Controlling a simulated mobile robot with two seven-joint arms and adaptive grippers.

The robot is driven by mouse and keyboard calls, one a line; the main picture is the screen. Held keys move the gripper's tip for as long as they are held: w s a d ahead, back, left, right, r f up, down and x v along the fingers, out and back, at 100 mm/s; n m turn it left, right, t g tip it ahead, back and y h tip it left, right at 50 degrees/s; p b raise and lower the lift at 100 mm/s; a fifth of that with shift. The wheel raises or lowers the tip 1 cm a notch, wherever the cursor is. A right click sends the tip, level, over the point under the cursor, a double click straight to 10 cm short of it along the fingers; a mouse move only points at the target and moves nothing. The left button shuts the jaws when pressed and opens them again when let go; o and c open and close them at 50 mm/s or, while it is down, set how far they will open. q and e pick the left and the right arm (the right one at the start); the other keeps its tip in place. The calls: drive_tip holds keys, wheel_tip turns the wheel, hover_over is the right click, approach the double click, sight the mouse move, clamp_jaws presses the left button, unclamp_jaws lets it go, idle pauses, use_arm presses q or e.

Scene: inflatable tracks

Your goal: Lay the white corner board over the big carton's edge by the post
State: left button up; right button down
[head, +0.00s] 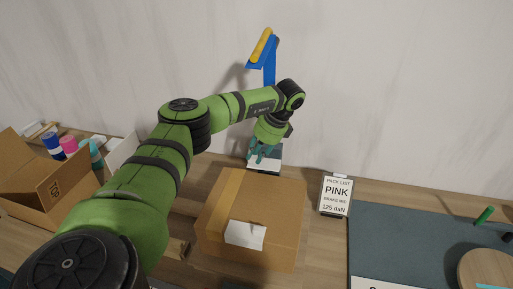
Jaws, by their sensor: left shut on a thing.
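The big carton (252,200), brown and closed, stands on the bench in the middle of the head view. My left gripper (262,155), with teal fingers, is just behind the carton's far edge, reaching down. It is shut on a pale piece (276,156) that looks like the white corner board; my fingers hide part of it. I cannot tell whether this piece touches the carton. The blue post (269,74), with a yellow top, rises behind the gripper. My right gripper is not in view.
An open carton (60,186) is at the left, near blue, pink and teal rolls (70,145). A pack list sign (336,195) stands right of the big carton. A dark mat (410,235) covers the right side, with a round wooden disc (488,268).

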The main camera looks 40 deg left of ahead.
sight(256, 165)
use_arm(q)
drive_tip(key=shift+f, duration=0.35)
drive_tip(key=shift+s+d+f, duration=0.1)
drive_tip(key=shift+d+f, duration=0.05)
drive_tip(key=shift+f, duration=0.35)
drive_tip(key=shift+f+b, duration=0.45)
drive_tip(key=shift+f, duration=0.2)
drive_tip(key=shift+s+f, duration=0.15)
drive_tip(key=shift+f, duration=0.45)
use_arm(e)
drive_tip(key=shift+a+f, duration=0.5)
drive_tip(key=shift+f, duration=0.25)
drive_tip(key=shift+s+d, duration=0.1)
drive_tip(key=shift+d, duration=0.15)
use_arm(q)
drive_tip(key=o, duration=1)
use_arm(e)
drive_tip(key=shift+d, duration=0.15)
